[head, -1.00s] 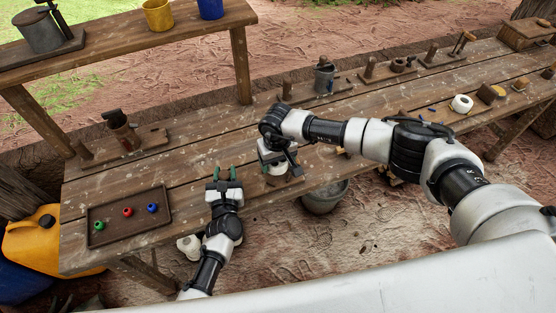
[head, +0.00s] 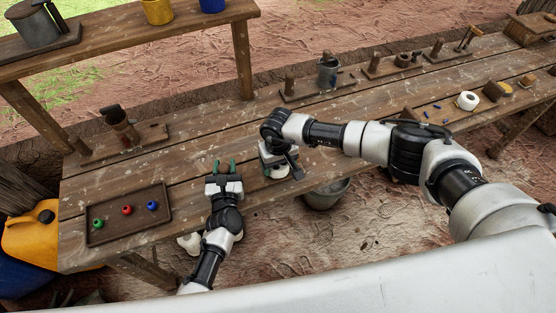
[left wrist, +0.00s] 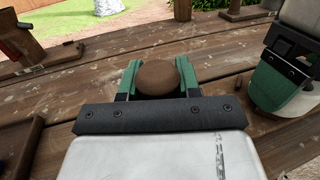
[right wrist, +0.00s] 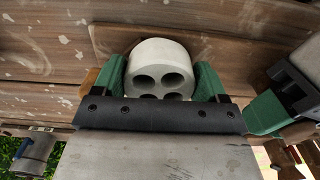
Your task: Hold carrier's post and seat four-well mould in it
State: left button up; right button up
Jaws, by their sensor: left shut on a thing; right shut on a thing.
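My left gripper (head: 224,165) is near the front edge of the bench, shut on a brown, round-topped wooden post (left wrist: 158,77), which stands between its green fingers in the left wrist view. My right gripper (head: 277,163) is just to its right, shut on the pale four-well mould (right wrist: 160,56). The mould's round wells face the right wrist camera, and its lower side is partly hidden by the gripper. A brown board (right wrist: 215,48), apparently the carrier, lies behind the mould. I cannot tell whether the mould rests in the carrier or is held above it.
A dark tray (head: 93,239) with green, red and blue pieces is at the left. A wooden stand (head: 120,138) is behind it. Several other post boards line the back of the bench. A white ring (head: 467,101) lies at the right. A bucket (head: 328,198) is below the front edge.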

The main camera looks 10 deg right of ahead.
jog(key=shift+s+d+f, duration=0.15)
jog(key=shift+s+d, duration=0.1)
